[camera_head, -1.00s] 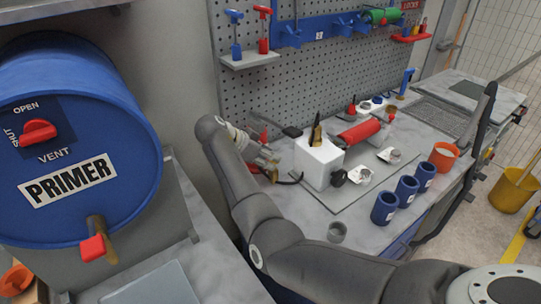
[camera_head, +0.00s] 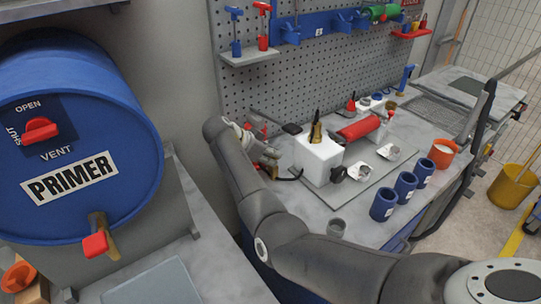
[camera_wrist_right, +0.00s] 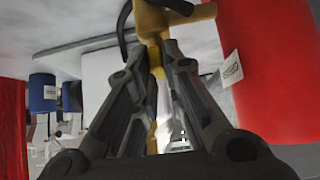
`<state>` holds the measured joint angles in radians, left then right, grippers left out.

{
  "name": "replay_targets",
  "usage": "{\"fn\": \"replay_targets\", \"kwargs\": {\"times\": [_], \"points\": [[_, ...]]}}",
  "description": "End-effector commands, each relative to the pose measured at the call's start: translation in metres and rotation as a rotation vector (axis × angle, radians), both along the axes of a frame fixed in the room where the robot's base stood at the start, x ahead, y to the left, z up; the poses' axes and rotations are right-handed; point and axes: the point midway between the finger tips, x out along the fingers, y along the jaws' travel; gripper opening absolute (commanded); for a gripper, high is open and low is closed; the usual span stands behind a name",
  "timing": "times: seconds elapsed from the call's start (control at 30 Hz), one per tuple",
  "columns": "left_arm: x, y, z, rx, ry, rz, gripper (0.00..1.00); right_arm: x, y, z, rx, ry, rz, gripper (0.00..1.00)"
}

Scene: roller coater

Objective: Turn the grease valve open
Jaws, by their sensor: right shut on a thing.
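My right gripper (camera_head: 268,163) is at the left end of the bench, in front of a mostly hidden red body (camera_head: 257,129). In the right wrist view, the gripper (camera_wrist_right: 162,52) is shut on a yellow brass part, seemingly the grease valve (camera_wrist_right: 176,18). This part sits beside a large red cylinder (camera_wrist_right: 268,65) with a white tag. A dark curved piece shows at the top of the brass. The fingers hide the gripped portion, so I cannot tell the valve's position. My left gripper is out of view.
A white block (camera_head: 318,161) with a brass fitting stands right of the gripper, and a dark hose (camera_head: 292,178) runs between them. Blue cups (camera_head: 383,205), a red roller (camera_head: 358,128) and an orange cup (camera_head: 442,153) stand farther right. The blue primer drum (camera_head: 75,140) is at left.

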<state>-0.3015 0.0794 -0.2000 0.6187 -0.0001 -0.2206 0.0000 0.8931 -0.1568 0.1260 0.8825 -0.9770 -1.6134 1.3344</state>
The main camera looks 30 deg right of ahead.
Motion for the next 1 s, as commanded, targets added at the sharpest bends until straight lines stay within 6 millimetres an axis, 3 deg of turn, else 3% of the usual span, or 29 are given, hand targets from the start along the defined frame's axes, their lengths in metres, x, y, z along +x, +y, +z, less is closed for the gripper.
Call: {"fn": "replay_targets", "kwargs": {"times": [0.37,1.0], "points": [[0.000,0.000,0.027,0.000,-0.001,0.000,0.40,-0.002,0.000,0.005,0.000,-0.002,0.145,0.00],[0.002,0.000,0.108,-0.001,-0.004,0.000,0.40,-0.007,-0.005,0.008,-0.002,-0.003,0.732,0.00]]}}
